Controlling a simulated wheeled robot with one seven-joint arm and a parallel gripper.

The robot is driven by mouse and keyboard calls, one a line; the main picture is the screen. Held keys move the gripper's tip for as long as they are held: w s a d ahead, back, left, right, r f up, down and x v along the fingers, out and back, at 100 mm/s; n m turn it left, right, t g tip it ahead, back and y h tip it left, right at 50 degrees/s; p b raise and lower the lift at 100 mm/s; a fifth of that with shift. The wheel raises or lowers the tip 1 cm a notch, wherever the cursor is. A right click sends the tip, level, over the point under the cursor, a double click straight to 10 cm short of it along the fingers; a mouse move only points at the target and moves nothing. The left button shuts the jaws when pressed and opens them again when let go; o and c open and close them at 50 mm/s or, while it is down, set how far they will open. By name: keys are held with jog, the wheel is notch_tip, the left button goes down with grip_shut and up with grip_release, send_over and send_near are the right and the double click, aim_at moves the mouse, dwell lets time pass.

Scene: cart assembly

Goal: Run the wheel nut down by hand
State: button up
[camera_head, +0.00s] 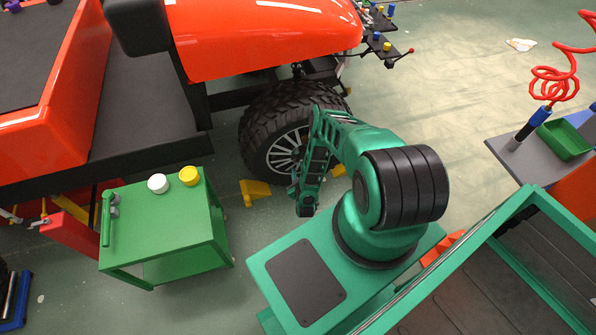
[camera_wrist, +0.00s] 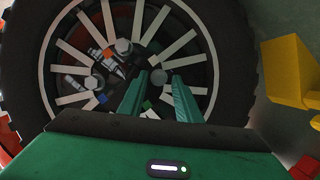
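The wheel (camera_head: 283,150) is a black tyre with a light-spoked rim, under the orange vehicle. The wrist view looks straight at its rim (camera_wrist: 185,40). Several round grey nut-like heads show around the hub. In the head view my arm hangs in front of the wheel, and the fingers are not clear there.
A yellow chock (camera_head: 256,190) stands on the floor by the tyre. It also shows in the wrist view (camera_wrist: 290,72). A green cart (camera_head: 160,235) with a white and a yellow round item stands left. A grey bench (camera_head: 515,160) with a green tray (camera_head: 565,139) is right.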

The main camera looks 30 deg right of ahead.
jog(key=shift+w+d, duration=0.2)
jog(key=shift+w, duration=0.4)
jog(key=shift+w+d, duration=0.15)
jog(key=shift+w, duration=0.45)
grip_shut()
jog(key=m+y, duration=0.1)
jog(key=m, duration=0.2)
jog(key=shift+d+r+y, duration=0.15)
jog(key=shift+d+y, duration=0.1)
jog(key=shift+y, duration=0.15)
jog(key=m+y, duration=0.1)
jog(key=m, duration=0.2)
jog(key=m+t+y, duration=0.1)
jog(key=shift+s+d+y, duration=0.2)
jog(key=shift+d+y, duration=0.1)
jog(key=shift+d, duration=0.05)
jog(key=shift+o, duration=1.5)
grip_release()
jog(key=shift+m, duration=0.3)
